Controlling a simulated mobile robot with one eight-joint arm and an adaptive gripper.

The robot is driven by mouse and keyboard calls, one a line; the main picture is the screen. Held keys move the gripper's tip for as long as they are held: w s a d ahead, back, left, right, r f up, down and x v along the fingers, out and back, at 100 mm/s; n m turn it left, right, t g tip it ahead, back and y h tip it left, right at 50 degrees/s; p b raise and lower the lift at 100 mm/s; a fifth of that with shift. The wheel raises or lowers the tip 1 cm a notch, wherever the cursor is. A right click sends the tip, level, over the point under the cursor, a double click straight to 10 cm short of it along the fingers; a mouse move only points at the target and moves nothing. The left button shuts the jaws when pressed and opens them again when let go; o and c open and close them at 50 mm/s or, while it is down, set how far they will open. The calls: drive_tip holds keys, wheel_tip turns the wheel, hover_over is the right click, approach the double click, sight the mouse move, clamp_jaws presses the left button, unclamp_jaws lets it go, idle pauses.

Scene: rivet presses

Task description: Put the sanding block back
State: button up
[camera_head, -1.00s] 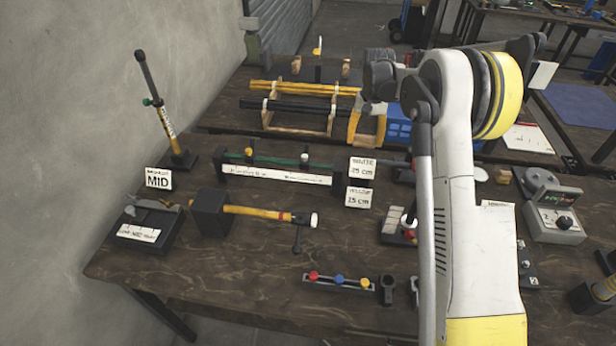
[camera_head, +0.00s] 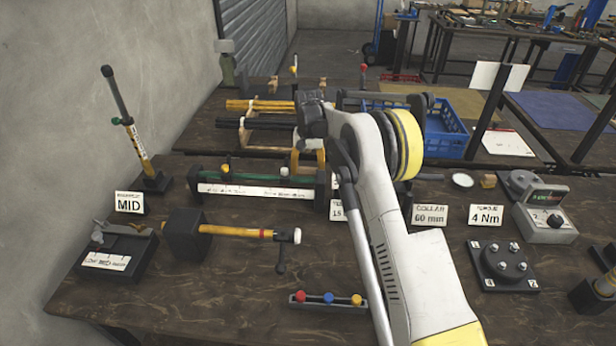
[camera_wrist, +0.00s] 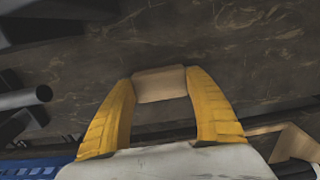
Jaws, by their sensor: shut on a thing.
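My gripper (camera_wrist: 160,84) has two yellow fingers, closed on a tan block (camera_wrist: 161,87), which looks like the sanding block. The block sits between the fingertips, above a dark wood surface, in the wrist view. I cannot tell how high above the surface it is. In the head view, parts of my yellow fingers (camera_head: 309,158) show just behind the long green-and-white gauge, near the rod rack. No spot clearly marked for the block shows.
A wooden rack (camera_head: 245,134) with yellow and black rods stands left of my gripper. A blue crate (camera_head: 447,130) is behind my arm. The long gauge (camera_head: 258,190), MID card (camera_head: 130,202) and a yellow-handled tool (camera_head: 238,232) crowd the front bench.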

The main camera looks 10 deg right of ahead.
drive_tip(key=shift+f, duration=0.15)
drive_tip(key=o, duration=1.1)
drive_tip(key=shift+f, duration=0.15)
